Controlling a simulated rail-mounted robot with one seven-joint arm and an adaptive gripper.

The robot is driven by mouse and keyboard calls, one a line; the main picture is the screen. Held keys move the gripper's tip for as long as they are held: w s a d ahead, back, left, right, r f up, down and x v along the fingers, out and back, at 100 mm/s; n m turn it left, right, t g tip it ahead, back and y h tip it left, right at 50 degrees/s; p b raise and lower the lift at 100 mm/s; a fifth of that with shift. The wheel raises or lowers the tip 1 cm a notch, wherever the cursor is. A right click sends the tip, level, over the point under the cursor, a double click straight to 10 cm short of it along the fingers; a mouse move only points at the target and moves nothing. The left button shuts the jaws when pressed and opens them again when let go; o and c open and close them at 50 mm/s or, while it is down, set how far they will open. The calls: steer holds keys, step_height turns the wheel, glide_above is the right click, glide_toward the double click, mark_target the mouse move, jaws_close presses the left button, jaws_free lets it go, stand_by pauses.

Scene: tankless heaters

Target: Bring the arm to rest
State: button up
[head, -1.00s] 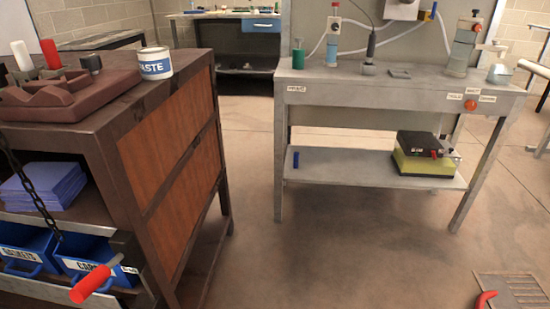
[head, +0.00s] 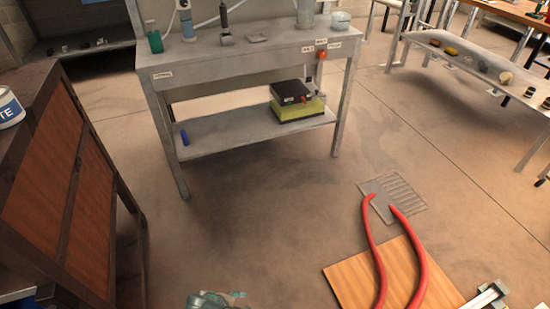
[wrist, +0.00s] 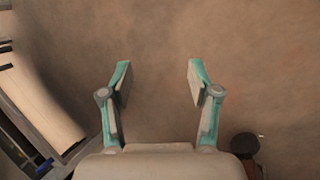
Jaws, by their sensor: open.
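My gripper (wrist: 160,88) is open and empty in the wrist view, its two teal and grey fingers spread apart over bare brown floor. In the head view a small teal part of my arm end shows at the bottom edge, left of the middle; its fingers cannot be made out there. Nothing lies between the fingers.
A brown cabinet (head: 60,200) stands at the left with a paste can (head: 10,108) on top. A grey workbench (head: 240,60) stands at the back. Red hoses (head: 372,245) run over a wooden board (head: 395,275) to a floor drain (head: 393,197). The middle floor is clear.

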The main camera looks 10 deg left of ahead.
steer(key=d+r+m+g+p, duration=0.25)
steer(key=d+m+p, duration=0.2)
steer(key=d, duration=0.45)
steer(key=d+r+m+g+p, duration=0.1)
steer(key=d+m+g+p, duration=0.25)
steer(key=d+p, duration=0.4)
steer(key=s+d+r+m+g+y+p, duration=0.1)
steer(key=s+d+r+m+g+p, duration=0.1)
steer(key=d+p, duration=0.4)
steer(key=s+d+r+m+g+y+p, duration=0.2)
steer(key=s+d+r+m+p, duration=0.3)
steer(key=d, duration=0.6)
step_height(320, 180, up, 2)
steer(key=shift+g+p, duration=0.5)
steer(key=shift+p, duration=0.1)
